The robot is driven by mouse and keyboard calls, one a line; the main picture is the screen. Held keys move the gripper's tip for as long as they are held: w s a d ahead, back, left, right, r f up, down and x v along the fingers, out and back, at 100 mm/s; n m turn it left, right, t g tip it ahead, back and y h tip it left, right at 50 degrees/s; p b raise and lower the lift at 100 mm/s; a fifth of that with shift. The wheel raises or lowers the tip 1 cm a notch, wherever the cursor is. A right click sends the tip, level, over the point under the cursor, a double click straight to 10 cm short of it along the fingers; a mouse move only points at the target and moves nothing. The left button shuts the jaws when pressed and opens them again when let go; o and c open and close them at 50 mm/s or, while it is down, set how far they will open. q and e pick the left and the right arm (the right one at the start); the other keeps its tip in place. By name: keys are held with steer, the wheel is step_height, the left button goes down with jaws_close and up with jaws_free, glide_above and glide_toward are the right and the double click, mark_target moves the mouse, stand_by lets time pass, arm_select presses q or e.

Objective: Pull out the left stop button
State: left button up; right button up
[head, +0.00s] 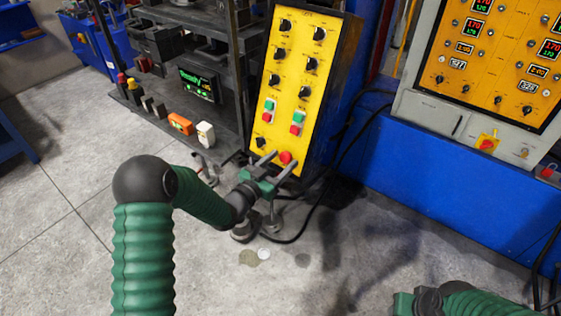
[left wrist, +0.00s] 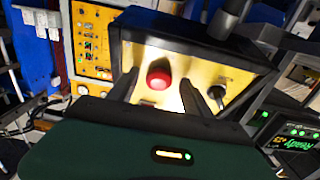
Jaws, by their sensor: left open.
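The left stop button (head: 286,157) is a red round knob low on the yellow control panel (head: 301,78). It also shows in the left wrist view (left wrist: 158,74), in front of the yellow panel face. My left gripper (head: 283,160) is open, with one finger on each side of the button. In the left wrist view its fingers stand apart left and right of the knob, with visible gaps; I see no clear contact. Part of my right arm, with what looks like its gripper (head: 418,302), shows at the lower right edge; its fingers are not clear.
The panel has several black knobs (head: 319,34) and green and red buttons above the stop button. A second red button (head: 488,143) sits on the grey cabinet (head: 420,113) at right. A dark shelf (head: 165,119) stands left. The floor in front is mostly clear.

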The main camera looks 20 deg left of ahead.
arm_select(q)
jaws_close()
stand_by(0.3)
steer(key=shift+s, duration=0.1)
stand_by(1.0)
